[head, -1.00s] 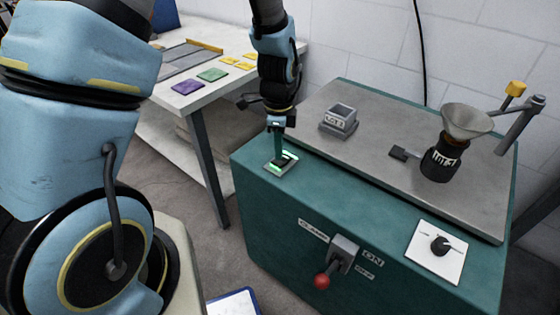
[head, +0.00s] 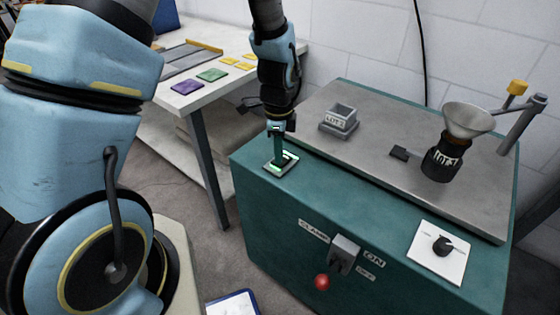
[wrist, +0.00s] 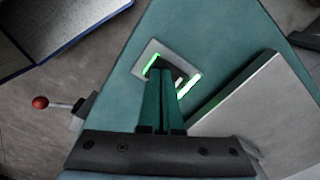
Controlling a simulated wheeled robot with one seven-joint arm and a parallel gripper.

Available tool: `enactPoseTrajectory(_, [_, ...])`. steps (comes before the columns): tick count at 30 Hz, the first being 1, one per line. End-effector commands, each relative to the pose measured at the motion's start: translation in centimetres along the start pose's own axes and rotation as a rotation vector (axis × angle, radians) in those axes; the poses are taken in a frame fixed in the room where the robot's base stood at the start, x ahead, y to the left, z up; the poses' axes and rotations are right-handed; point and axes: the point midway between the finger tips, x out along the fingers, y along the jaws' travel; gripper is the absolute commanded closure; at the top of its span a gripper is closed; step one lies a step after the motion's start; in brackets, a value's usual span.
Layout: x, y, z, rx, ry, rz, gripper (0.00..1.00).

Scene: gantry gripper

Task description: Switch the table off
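A green cabinet-like table (head: 290,215) with a grey top plate stands at the centre and right. On its near left corner is a small grey switch plate (head: 271,168) with a dark rocker and lit green strips. It also shows in the wrist view (wrist: 143,68), with green light on both sides of the rocker. My gripper (head: 279,160) points down at this switch. In the wrist view its two green fingers (wrist: 163,72) are close together with nothing seen between them. The tips cover part of the rocker; whether they touch it I cannot tell.
A clamp lever with a red knob (head: 322,282) and ON/OFF labels is on the table's front, beside a dial plate (head: 438,253). A grey "LOT 2" block (head: 339,121) and a funnel (head: 467,121) stand on top. A white bench (head: 205,102) with coloured tiles is behind left.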

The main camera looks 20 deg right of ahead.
Motion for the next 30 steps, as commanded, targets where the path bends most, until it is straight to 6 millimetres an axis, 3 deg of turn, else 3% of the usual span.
enactPoseTrajectory(11, [0.1,0.0,0.0,0.0,0.001,-0.001,1.0])
enactPoseTrajectory(30, [-4.7,0.0,0.0,-0.001,0.001,-0.001,1.0])
